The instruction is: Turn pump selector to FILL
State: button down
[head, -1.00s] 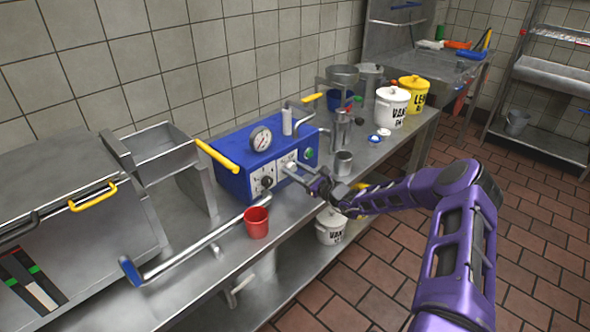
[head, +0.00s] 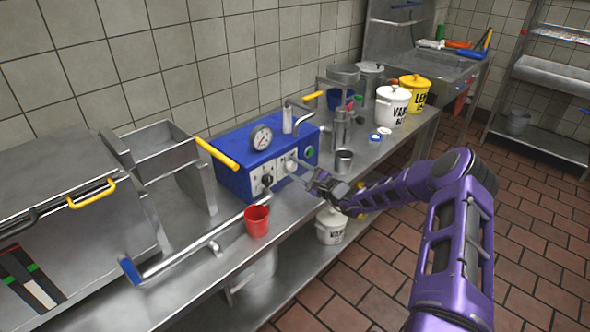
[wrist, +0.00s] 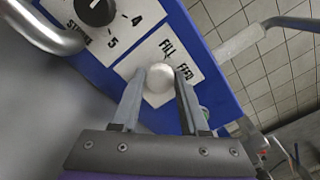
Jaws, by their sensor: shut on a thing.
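The pump selector (wrist: 158,84) is a round silvery knob on a white plate marked FILL and FEED. The plate is on the front of the blue pump unit (head: 231,180). In the wrist view my gripper (wrist: 160,78) has one finger on each side of the knob and is shut on it. In the head view my gripper (head: 302,168) reaches the panel from the right, and the selector (head: 291,162) shows small at its tips. I cannot tell from the pictures which label the selector points to.
A black STROKE dial (wrist: 95,10) is beside the selector, near a metal tube (wrist: 45,30). A red cup (head: 257,222) and a steel cup (head: 343,161) stand on the steel counter (head: 190,262). White (head: 392,106) and yellow (head: 414,92) pails are farther back.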

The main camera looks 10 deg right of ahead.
dwell(0.4)
jog(key=shift+c, duration=2.1)
grip_release()
jog(key=p+v, duration=0.1)
jog(key=v, duration=1.6)
jog(key=shift+s, duration=0.2)
jog(key=shift+d, duration=0.1)
